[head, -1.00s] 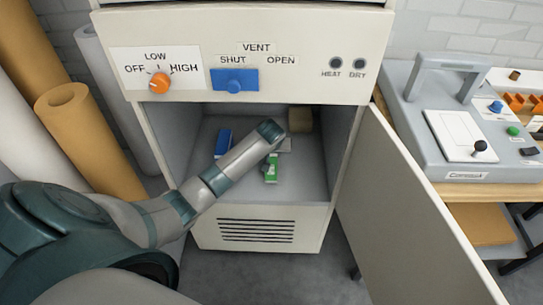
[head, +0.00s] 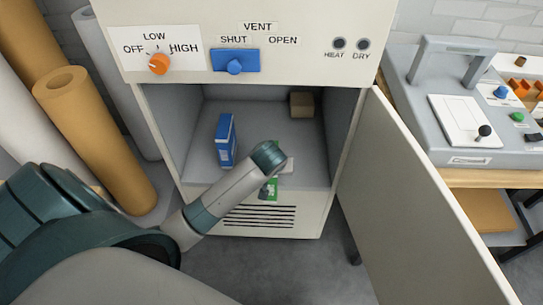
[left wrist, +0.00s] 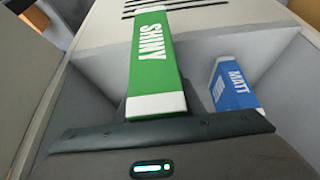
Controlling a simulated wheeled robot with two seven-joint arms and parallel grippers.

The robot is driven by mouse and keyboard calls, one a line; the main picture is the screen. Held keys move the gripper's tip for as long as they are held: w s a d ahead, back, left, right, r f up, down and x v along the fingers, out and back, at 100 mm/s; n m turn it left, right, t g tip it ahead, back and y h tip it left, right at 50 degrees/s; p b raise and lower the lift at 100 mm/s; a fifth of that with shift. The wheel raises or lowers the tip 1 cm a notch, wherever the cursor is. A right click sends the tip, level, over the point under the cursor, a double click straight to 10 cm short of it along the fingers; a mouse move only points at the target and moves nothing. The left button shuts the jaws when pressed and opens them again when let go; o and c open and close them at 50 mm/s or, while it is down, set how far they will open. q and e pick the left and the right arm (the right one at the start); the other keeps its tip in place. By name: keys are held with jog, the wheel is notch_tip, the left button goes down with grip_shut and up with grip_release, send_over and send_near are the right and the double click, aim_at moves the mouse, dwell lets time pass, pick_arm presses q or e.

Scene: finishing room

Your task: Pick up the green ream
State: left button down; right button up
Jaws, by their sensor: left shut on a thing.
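The green ream (head: 271,187) shows at the front opening of the drying cabinet, partly hidden behind my left wrist. In the left wrist view the green ream (left wrist: 154,60), with white ends and the word SHINY, sticks out from my left gripper (left wrist: 160,122), which is shut on it. In the head view the left gripper itself is mostly hidden by its wrist. A blue ream (head: 226,142) stands on the cabinet floor at the left; it also shows, marked MATT, in the left wrist view (left wrist: 234,84). My right gripper is not in view.
The cabinet floor (head: 265,125) is mostly clear, with a small brown block (head: 302,104) at the back right. The cabinet door (head: 400,200) hangs open to the right. Paper rolls (head: 90,130) stand at the left. A bench with a grey machine (head: 455,110) is at the right.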

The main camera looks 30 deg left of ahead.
pick_arm(q)
jog(key=shift+s+d+r, duration=0.1)
jog(key=shift+s+d, duration=0.4)
jog(key=shift+s, duration=0.35)
jog(key=shift+w+r, duration=0.1)
